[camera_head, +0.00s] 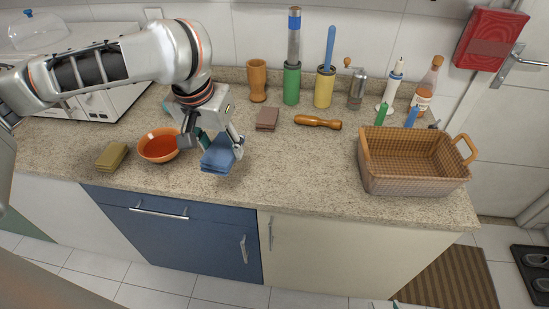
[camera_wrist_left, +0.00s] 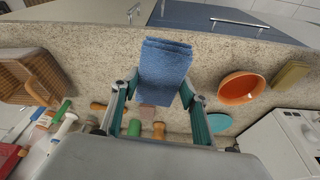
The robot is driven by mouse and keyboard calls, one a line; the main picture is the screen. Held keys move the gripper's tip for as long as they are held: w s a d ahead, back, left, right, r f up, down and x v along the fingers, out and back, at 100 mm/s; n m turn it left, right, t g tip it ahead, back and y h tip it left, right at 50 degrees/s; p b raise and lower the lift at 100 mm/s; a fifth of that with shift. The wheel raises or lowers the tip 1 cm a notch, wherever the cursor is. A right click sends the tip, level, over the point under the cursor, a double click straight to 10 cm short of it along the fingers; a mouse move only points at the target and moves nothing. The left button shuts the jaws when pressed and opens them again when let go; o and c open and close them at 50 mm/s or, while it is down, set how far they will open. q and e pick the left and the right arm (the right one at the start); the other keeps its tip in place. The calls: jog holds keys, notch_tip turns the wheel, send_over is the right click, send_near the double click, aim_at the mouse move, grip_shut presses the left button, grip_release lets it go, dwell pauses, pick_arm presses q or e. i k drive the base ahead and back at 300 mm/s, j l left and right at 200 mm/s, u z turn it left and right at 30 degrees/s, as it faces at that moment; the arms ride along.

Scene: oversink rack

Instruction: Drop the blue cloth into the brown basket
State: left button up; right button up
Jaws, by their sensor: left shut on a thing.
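The blue cloth (camera_head: 218,160) is a folded pad at the front of the counter, and it also shows in the left wrist view (camera_wrist_left: 164,62). My left gripper (camera_head: 214,147) is shut on it from above. I cannot tell whether the cloth still touches the counter. The brown basket (camera_head: 412,184) is woven, open-topped and apparently empty, at the counter's right end, well apart from the left gripper. It also shows in the left wrist view (camera_wrist_left: 14,82). A small tip, apparently my right gripper (camera_head: 397,304), barely shows at the bottom edge.
An orange bowl (camera_head: 158,146) and an olive sponge (camera_head: 112,156) are left of the cloth. A brown pad (camera_head: 267,118) and wooden pin (camera_head: 318,122) lie behind. Tall containers and bottles line the wall. The front counter between cloth and basket is clear.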

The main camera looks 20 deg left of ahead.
aim_at(396, 173)
jog(key=i+l, duration=0.15)
jog(key=l, duration=0.2)
jog(key=i+l, duration=0.1)
jog(key=l, duration=0.3)
jog(key=i+l, duration=0.15)
jog(key=l, duration=0.2)
jog(key=i+l+u, duration=0.1)
jog(key=l, duration=0.3)
jog(key=i+l, duration=0.15)
jog(key=l, duration=0.2)
jog(key=i+l, duration=0.1)
jog(key=l, duration=0.3)
